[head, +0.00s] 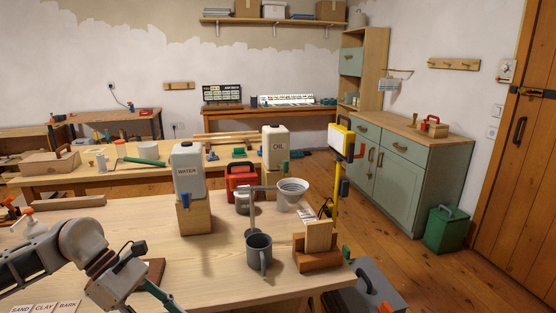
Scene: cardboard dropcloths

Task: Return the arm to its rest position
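My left arm (104,262) comes in from the lower left, over the near left part of the workbench (215,268). Its grey wrist with an orange ring is bent, and a black part (138,247) sticks out on its right side. A teal bar (160,297) shows just below the wrist; I cannot tell whether it belongs to my gripper or is a separate thing. The fingers of my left gripper cannot be made out clearly. My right arm and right gripper are not in view.
On the bench stand a WATER container (188,172) on a wooden block, a grey mug (259,252), a pale bucket (291,194) and a wooden holder (318,255). Labelled cards (45,308) lie near my arm. Bare bench top lies between arm and mug.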

